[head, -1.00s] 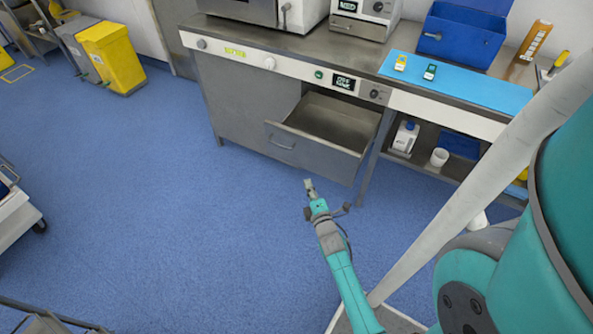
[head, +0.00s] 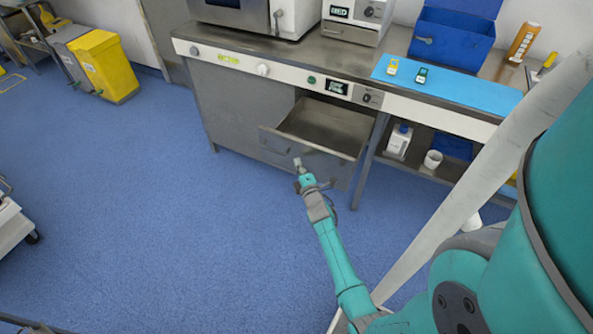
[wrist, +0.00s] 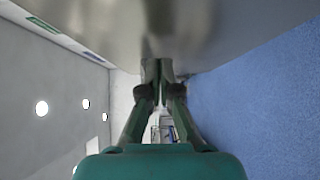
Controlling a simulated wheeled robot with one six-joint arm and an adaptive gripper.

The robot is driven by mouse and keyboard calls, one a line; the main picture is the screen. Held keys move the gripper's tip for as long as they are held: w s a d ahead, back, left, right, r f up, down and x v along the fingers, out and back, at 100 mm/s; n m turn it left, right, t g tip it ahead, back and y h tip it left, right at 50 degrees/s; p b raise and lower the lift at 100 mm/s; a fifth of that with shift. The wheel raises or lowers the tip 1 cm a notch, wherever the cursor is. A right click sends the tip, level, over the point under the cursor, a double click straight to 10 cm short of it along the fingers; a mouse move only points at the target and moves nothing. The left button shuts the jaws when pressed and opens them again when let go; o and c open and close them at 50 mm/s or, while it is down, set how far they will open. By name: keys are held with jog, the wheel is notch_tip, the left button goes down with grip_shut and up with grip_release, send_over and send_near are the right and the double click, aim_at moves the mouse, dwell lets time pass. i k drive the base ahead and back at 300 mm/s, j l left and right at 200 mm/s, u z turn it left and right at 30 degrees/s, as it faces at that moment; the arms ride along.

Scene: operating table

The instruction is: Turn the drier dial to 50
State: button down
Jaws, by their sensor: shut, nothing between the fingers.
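The bench front panel carries a round dial (head: 373,97) at its right, next to a small dark display (head: 337,87) with unreadable text. A white knob (head: 263,70) sits further left on the same panel. A white device (head: 354,22) on the bench has another dial (head: 375,11) and a display reading "MED". I cannot tell from labels which is the drier dial. My gripper (head: 297,163) is shut and empty, near the open drawer's front and below the panel. In the wrist view my gripper (wrist: 159,68) has its fingers together, under a blurred grey surface.
The open metal drawer (head: 327,125) juts out below the panel. A blue mat (head: 450,79) with two small devices and a blue bin (head: 452,38) are on the bench. A bottle (head: 399,139) and white cup (head: 433,159) stand on the lower shelf.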

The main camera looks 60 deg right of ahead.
aim_at(366, 98)
jog(key=i+l, duration=0.1)
jog(key=l, duration=1.4)
jog(key=j, duration=0.15)
